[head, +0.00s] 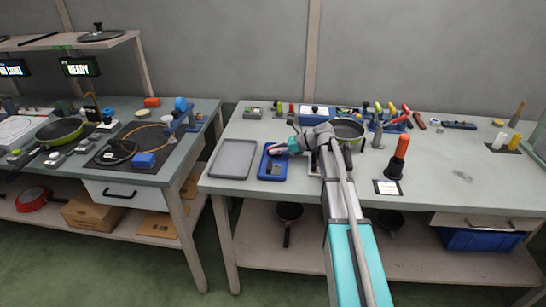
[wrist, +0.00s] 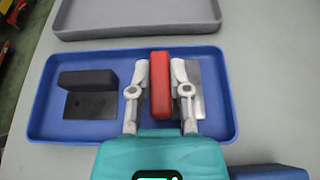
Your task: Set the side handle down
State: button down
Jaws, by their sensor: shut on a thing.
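My gripper (wrist: 160,85) is shut on a red side handle (wrist: 160,85), one finger on each side of it. A bright metal plate (wrist: 196,95) shows at the handle's right, partly hidden by a finger. They are over the right half of a blue tray (wrist: 40,135); I cannot tell whether the handle touches the tray floor. A black handle (wrist: 87,79) with a dark plate lies in the tray's left half. In the head view my gripper (head: 279,150) is at the far end of the blue tray (head: 264,177), and the red handle is barely visible.
An empty grey tray (head: 233,158) lies just left of the blue tray. A pan (head: 348,130) stands behind my arm. Several tools line the back.

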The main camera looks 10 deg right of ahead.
jog(key=shift+f+b, duration=0.3)
jog(key=shift+f, duration=0.25)
jog(key=shift+f, duration=0.15)
jog(key=c, duration=0.6)
grip_release()
jog(key=shift+r, duration=0.25)
jog(key=shift+s+d+r, duration=0.1)
jog(key=shift+d+r, duration=0.05)
jog(key=shift+d, duration=0.15)
jog(key=p+v, duration=0.4)
jog(key=v, duration=0.5)
jog(key=shift+d+r, duration=0.1)
jog(key=shift+d, duration=0.2)
jog(key=shift+p+v, duration=0.35)
jog(key=shift+v, duration=0.5)
jog(key=shift+s, duration=0.1)
